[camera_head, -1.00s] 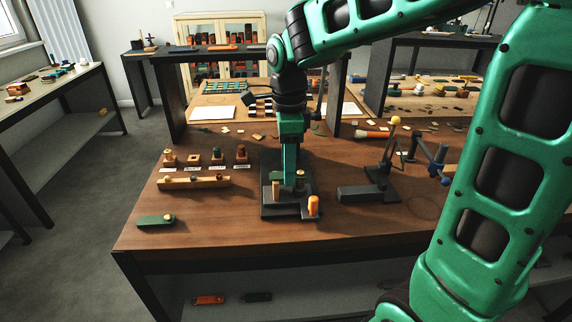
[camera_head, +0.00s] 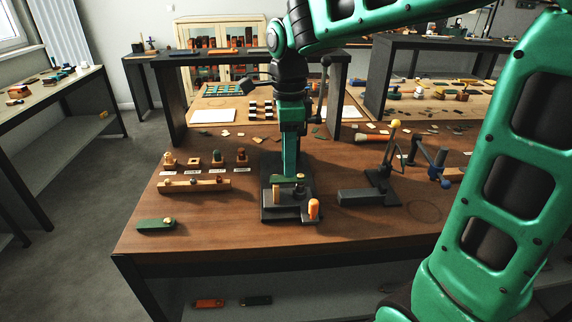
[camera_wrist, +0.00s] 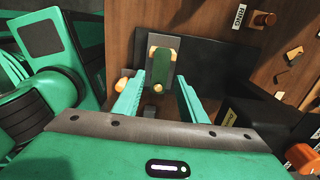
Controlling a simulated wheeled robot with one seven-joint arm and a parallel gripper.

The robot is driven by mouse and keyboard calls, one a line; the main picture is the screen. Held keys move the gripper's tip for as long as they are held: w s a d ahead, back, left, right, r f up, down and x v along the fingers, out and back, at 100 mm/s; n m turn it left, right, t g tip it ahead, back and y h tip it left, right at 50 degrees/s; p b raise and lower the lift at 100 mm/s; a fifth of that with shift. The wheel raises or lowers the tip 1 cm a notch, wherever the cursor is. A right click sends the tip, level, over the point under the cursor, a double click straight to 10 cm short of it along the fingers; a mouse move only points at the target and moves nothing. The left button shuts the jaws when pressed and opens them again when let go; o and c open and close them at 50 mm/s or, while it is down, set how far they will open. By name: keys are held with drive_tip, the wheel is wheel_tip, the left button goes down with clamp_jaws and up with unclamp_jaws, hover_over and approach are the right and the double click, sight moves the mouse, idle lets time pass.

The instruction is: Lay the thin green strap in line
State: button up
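A green strap (camera_head: 284,178) lies raised on the dark press fixture (camera_head: 270,213) in the middle of the table. In the wrist view the strap (camera_wrist: 161,64) runs nearly lengthwise along a pale piece under it, with a brass round (camera_wrist: 157,87) at its near end. My gripper (camera_head: 290,172) points down above the fixture. In the wrist view its two green fingers (camera_wrist: 160,84) are apart, with visible gaps on both sides of the strap. Another green strap (camera_head: 153,225) with a brass end lies on the table at the front left.
An orange knob (camera_head: 313,208) stands at the fixture's front right. A wooden rail (camera_head: 195,186) and several small labelled pieces are at left. A dark stand with a yellow-knobbed lever (camera_head: 395,124) is at right.

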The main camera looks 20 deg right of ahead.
drive_tip(key=shift+r, duration=1.95)
drive_tip(key=shift+d, duration=0.1)
drive_tip(key=s+d+f+n, duration=0.5)
drive_tip(key=s+d+n, duration=0.2)
drive_tip(key=s, duration=0.4)
drive_tip(key=s+d+f+n, duration=0.5)
drive_tip(key=s+d+n, duration=0.3)
drive_tip(key=s+d, duration=0.2)
drive_tip(key=shift+s+f, duration=0.35)
drive_tip(key=shift+s, duration=0.75)
drive_tip(key=shift+w, duration=0.1)
drive_tip(key=shift+w+f, duration=0.25)
drive_tip(key=shift+w, duration=0.25)
